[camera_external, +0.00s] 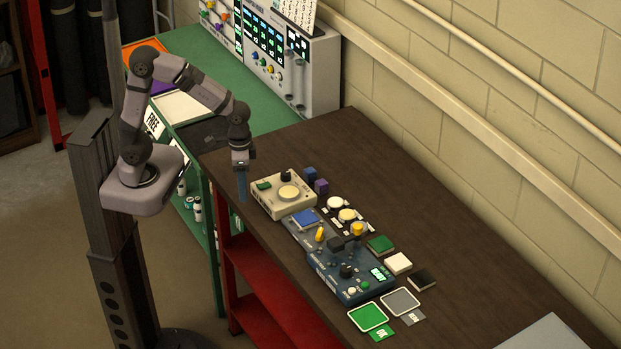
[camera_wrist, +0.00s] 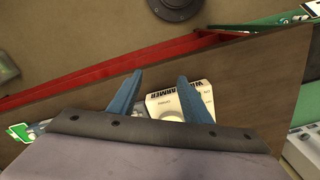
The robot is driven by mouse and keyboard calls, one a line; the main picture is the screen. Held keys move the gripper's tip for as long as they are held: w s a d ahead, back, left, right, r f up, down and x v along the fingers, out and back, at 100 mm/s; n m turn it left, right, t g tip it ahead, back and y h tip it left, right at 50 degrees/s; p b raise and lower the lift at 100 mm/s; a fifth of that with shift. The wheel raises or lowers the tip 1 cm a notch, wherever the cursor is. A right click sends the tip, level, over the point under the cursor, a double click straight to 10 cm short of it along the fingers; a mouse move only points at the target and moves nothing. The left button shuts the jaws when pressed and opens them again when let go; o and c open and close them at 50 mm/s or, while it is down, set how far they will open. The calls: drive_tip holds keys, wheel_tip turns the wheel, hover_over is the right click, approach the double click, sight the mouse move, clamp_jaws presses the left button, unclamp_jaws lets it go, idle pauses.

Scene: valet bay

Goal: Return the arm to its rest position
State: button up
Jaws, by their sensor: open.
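My gripper (camera_external: 242,188) hangs from my folded arm at the left end of the dark wooden table, pointing down, just left of the cream box. In the wrist view my gripper (camera_wrist: 155,95) shows two blue fingers spread apart with nothing between them. The cream box (camera_external: 285,194) has a round pale dial and a green button on top. It also shows in the wrist view as a cream box (camera_wrist: 182,102) with dark lettering, partly hidden behind the right finger. No contact between gripper and box is visible.
A blue control panel (camera_external: 350,272) with knobs, green and grey pads (camera_external: 368,317), and several small blocks sit along the table (camera_external: 480,290). A green bench (camera_external: 270,112) with a grey equipment panel (camera_external: 290,60) stands behind. A red shelf (camera_external: 262,275) is below the table.

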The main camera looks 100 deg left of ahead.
drive_tip(key=s+d+f+m, duration=0.3)
drive_tip(key=s+d, duration=0.3)
drive_tip(key=s, duration=0.3)
drive_tip(key=shift+m, duration=0.5)
drive_tip(key=shift+c, duration=0.2)
idle(1.7)
